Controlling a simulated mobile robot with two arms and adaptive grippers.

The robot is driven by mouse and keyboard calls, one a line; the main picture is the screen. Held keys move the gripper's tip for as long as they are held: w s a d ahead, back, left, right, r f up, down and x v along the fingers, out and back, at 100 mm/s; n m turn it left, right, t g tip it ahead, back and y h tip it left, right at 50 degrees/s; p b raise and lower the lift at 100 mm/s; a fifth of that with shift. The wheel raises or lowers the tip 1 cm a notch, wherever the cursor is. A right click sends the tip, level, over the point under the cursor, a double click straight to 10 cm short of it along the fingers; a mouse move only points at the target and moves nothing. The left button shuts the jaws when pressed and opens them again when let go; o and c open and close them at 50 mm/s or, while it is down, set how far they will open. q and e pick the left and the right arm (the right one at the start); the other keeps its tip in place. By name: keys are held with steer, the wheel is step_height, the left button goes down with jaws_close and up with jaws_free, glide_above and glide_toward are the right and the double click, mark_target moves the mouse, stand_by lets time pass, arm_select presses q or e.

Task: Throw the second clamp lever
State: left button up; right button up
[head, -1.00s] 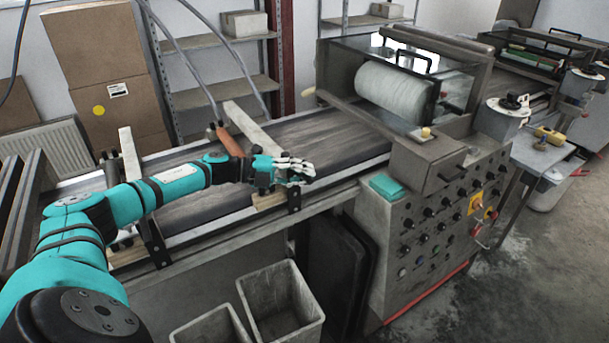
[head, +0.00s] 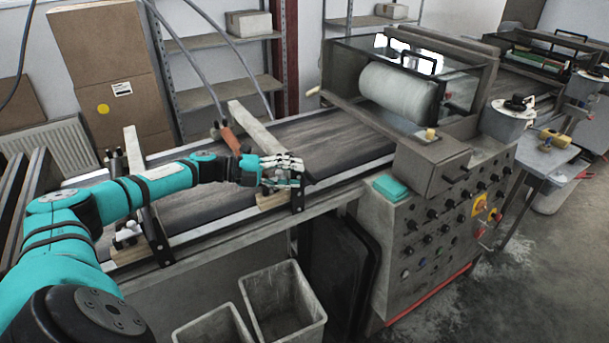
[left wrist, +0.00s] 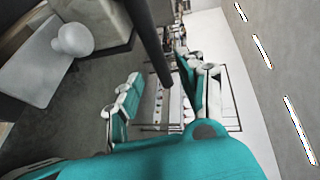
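The second clamp's wooden bar (head: 252,126) lies across the conveyor belt (head: 320,142). At its near end a dark upright lever or bracket (head: 298,192) stands beside my left gripper (head: 284,170), whose pale fingertips are close to it; contact is unclear. A brown cylindrical handle (head: 230,139) shows behind my wrist. In the left wrist view my left gripper's (left wrist: 158,92) fingers are spread, with a dark bar (left wrist: 153,42) passing between them. The first clamp's dark upright piece (head: 154,232) stands at the left, partly behind my arm. My right gripper is out of view.
The machine housing with its control panel (head: 440,225) stands right of the clamp, with a teal box (head: 390,188) on its ledge. Two grey bins (head: 283,305) stand on the floor below the conveyor. Cardboard boxes (head: 110,75) are stacked behind it.

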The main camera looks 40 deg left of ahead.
arm_select(q)
steer(key=v, duration=0.8)
steer(key=shift+s, duration=0.1)
